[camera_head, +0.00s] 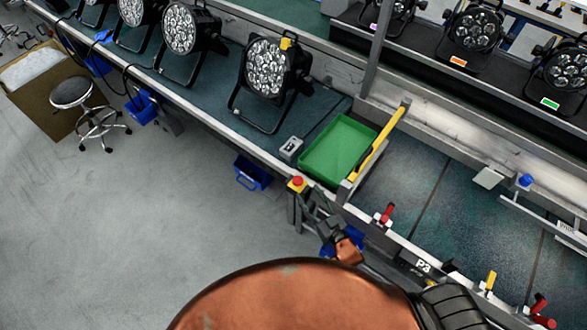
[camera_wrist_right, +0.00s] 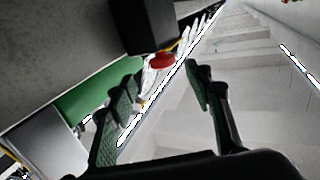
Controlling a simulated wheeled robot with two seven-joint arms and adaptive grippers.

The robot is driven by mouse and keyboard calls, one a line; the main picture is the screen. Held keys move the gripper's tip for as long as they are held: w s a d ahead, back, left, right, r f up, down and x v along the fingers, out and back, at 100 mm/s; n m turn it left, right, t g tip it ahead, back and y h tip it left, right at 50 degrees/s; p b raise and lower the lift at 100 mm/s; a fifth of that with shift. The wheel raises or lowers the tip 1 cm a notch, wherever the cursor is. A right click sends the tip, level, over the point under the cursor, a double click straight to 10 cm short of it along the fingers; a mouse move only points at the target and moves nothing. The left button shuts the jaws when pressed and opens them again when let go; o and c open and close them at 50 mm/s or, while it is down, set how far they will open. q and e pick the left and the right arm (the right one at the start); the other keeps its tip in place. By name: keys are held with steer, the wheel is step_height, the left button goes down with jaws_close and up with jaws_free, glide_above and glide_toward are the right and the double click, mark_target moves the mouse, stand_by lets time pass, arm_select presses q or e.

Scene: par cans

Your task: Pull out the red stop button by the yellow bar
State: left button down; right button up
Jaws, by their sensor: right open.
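The red stop button (camera_head: 297,180) sits on a small yellow box at the bench's front edge, just left of the yellow bar (camera_head: 378,143). The bar slants beside the green tray. In the right wrist view the red button (camera_wrist_right: 162,62) shows just beyond the fingertips, under a dark block. My right gripper (camera_head: 313,204) is close to the button, just below and right of it in the head view. Its fingers (camera_wrist_right: 160,78) are spread, with nothing held between them. I cannot tell whether a finger touches the button. My left gripper is not in view.
A green tray (camera_head: 338,150) and a small grey box (camera_head: 291,147) lie on the bench behind the button. A blue bin (camera_head: 252,174) hangs below the bench edge. Red-handled parts (camera_head: 386,213) stand along the edge to the right. The floor at left is mostly clear.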

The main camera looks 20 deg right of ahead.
mark_target(300, 184)
steer(key=shift+x, duration=0.8)
steer(key=x, duration=0.5)
steer(key=shift+a+r, duration=0.15)
steer(key=shift+a, duration=0.1)
steer(key=shift+w, duration=0.35)
steer(key=shift+w+a, duration=0.15)
steer(key=shift+w, duration=0.2)
steer(key=shift+c, duration=0.3)
steer(key=c, duration=0.8)
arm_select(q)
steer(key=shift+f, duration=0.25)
arm_select(e)
jaws_close()
